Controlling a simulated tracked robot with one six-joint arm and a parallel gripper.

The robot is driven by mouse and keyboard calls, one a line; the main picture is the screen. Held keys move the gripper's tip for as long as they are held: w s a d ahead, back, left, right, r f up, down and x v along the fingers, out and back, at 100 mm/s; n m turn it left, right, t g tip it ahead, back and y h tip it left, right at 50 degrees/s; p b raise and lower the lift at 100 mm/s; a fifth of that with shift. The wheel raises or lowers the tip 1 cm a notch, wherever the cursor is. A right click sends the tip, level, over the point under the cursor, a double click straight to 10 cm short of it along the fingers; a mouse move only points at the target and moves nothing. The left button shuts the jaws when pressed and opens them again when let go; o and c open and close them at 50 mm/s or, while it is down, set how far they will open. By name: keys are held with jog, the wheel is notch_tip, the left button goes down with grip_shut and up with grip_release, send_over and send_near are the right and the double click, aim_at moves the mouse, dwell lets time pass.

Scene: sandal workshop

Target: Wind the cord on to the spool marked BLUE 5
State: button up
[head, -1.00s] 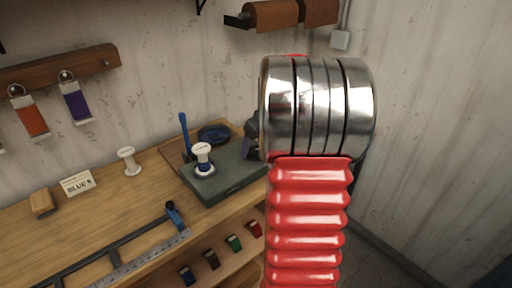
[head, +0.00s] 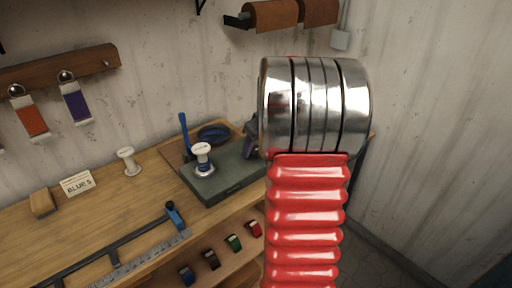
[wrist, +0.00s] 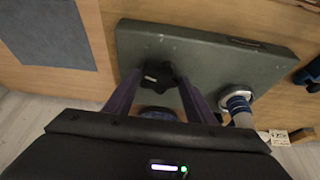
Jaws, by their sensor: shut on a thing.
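A grey-green winder base (head: 232,188) sits on the bench and also shows in the wrist view (wrist: 210,57). A white-flanged spool with blue cord on it (head: 203,160) stands upright there, also in the wrist view (wrist: 238,103). A dark blue coil of cord (head: 213,134) lies behind it. A dark star-shaped knob (wrist: 157,77) sits at the base's edge. A card reading BLUE 5 (head: 77,184) stands to the left.
A white spool (head: 129,161) stands on the bench near the card. A wooden block (head: 42,203), a steel ruler (head: 140,259) and a black bar with a blue handle (head: 174,215) lie around. Several coloured pieces (head: 235,243) sit on the shelf below. A blue lever (head: 184,134) rises behind the spool.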

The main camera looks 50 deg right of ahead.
jog(key=shift+d, duration=0.15)
jog(key=shift+m, duration=0.5)
jog(key=shift+a+m+h, duration=0.25)
jog(key=shift+m+h, duration=0.35)
jog(key=shift+m, duration=0.5)
jog(key=m, duration=0.1)
jog(key=m+g+h, duration=0.1)
jog(key=m, duration=0.1)
jog(key=shift+w+a+m, duration=0.15)
jog(key=shift+w+m, duration=0.05)
jog(key=shift+m, duration=0.1)
jog(key=m, duration=0.2)
jog(key=m+g+h, duration=0.1)
jog(key=m, duration=0.1)
jog(key=m+g, duration=0.1)
jog(key=m, duration=0.1)
jog(key=shift+w+h, duration=0.3)
jog(key=m+g, duration=0.1)
jog(key=m, duration=0.3)
jog(key=m+g, duration=0.1)
jog(key=m, duration=0.1)
jog(key=shift+w+m+g, duration=0.25)
jog(key=shift+m+g, duration=0.05)
jog(key=shift+m, duration=0.1)
jog(key=m+g, duration=0.1)
jog(key=m, duration=0.2)
jog(key=m+g+y, duration=0.1)
jog(key=m, duration=0.2)
jog(key=shift+w, duration=0.15)
